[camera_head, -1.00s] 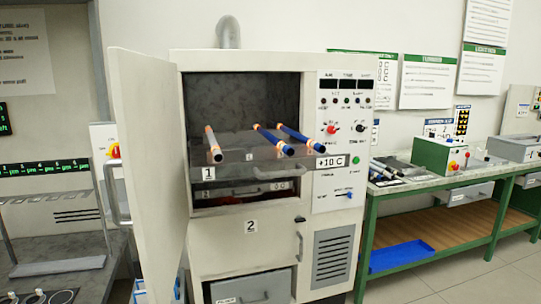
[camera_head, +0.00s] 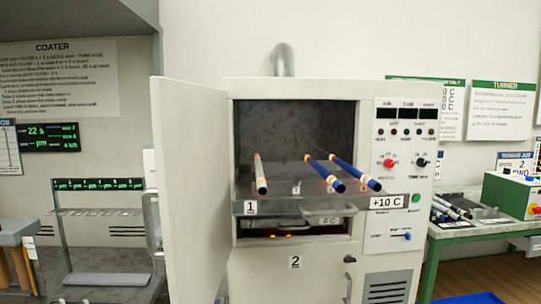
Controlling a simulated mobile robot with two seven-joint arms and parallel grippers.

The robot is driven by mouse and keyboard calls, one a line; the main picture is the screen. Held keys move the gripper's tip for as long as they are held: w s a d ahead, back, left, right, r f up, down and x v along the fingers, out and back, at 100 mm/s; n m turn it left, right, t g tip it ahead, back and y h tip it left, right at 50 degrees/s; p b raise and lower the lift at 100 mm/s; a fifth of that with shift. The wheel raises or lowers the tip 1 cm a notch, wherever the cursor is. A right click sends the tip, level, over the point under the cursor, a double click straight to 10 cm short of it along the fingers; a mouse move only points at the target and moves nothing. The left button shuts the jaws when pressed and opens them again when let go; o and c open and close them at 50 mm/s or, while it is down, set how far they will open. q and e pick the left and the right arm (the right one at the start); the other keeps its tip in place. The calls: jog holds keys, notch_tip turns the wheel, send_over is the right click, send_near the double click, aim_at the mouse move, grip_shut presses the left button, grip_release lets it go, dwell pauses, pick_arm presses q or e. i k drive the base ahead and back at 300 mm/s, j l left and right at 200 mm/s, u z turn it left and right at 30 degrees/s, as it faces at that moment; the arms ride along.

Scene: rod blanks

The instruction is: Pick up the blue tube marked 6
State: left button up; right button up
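Two blue tubes with orange bands lie on the upper shelf of the open oven cabinet, a middle one (camera_head: 325,174) and a right one (camera_head: 356,174). A pale grey-white tube (camera_head: 261,175) with an orange band lies to their left on the same shelf. The tubes point outward toward me. I cannot read any number on the tubes, so I cannot tell which one is marked 6. Neither of my grippers shows in the view.
The oven door (camera_head: 190,190) stands open on the left. The shelf (camera_head: 290,207) labelled 1 sticks out with a handle below. A green workbench (camera_head: 470,228) with dark rods stands right. A coater rack (camera_head: 105,212) stands left.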

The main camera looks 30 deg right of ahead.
aim_at(366, 180)
jog(key=i+l+u, duration=0.1)
jog(key=l+u, duration=0.25)
jog(key=l, duration=0.55)
jog(key=l+u, duration=0.3)
jog(key=l, duration=1.6)
jog(key=k+l+u, duration=0.1)
jog(key=l, duration=0.9)
jog(key=k+l, duration=0.1)
jog(key=l, duration=0.9)
